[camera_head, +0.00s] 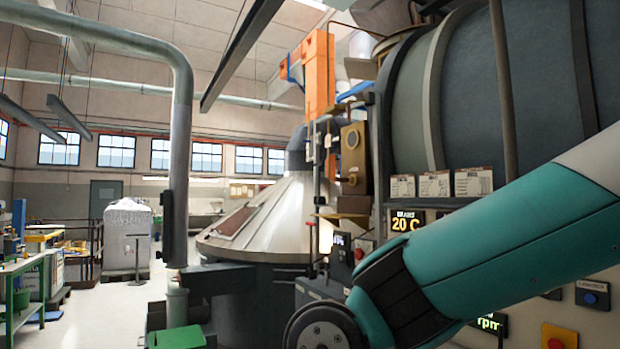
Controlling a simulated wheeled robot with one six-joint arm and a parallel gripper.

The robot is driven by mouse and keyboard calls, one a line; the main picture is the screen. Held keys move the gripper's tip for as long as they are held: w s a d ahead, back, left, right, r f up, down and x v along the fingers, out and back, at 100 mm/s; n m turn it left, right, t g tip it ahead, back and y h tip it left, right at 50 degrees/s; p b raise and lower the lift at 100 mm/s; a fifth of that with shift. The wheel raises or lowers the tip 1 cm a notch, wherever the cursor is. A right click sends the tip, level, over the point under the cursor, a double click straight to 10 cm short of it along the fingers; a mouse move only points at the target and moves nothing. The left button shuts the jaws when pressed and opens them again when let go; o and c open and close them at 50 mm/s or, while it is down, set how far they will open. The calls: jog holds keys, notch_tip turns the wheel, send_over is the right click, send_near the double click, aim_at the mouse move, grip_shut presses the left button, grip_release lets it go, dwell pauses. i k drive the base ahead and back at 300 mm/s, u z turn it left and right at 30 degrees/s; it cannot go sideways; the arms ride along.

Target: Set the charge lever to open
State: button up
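I cannot pick out the charge lever with certainty in the head view, and its setting cannot be read. A control panel (548,268) on the right carries a blue button (590,298) under a small label too small to read surely. My teal arm crosses in front of this panel and hides much of it. My gripper is outside the picture, so I cannot see what it holds.
A large dark drum (540,90) fills the upper right. A display (406,221) reads 20 C. A pale conical hood (285,213) stands in the middle, with an orange column (318,75) behind. A wrapped pallet load (127,236) stands left. The left floor is partly open.

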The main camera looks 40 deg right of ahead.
aim_at(320, 164)
jog(key=k, duration=0.7)
jog(key=z, duration=1)
jog(key=i, duration=1)
